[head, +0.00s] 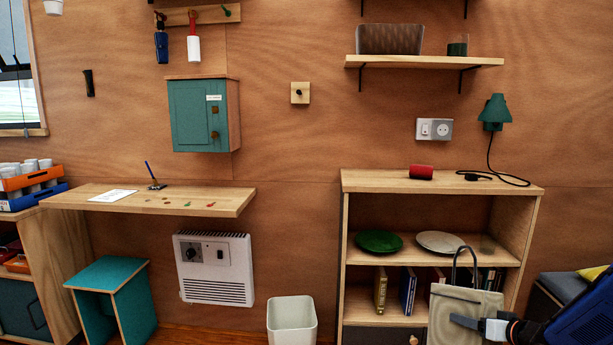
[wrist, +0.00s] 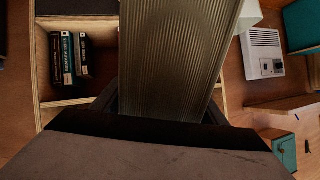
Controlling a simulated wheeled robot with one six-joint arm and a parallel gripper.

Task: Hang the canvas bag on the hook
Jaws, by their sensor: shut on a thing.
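The canvas bag (head: 462,308) is grey-beige, with a dark loop handle standing up from its top. It is at the lower right of the head view, upright in front of the low shelf unit. My gripper (head: 480,325) is shut on it at its side, below the handle. In the wrist view, a ribbed grey-green surface, which looks like the bag (wrist: 175,60), fills the top middle; the fingertips are hard to make out there. A small wooden block with a dark peg, apparently the hook (head: 299,92), is on the wall, up and left of the bag.
The shelf unit (head: 365,182) bears a red cylinder (head: 421,172); plates and books are inside. A wall shelf (head: 425,61) and green lamp (head: 495,112) are above. A teal cabinet (head: 197,116), desk (head: 225,202) and bin (head: 292,322) are left. The wall around the peg is clear.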

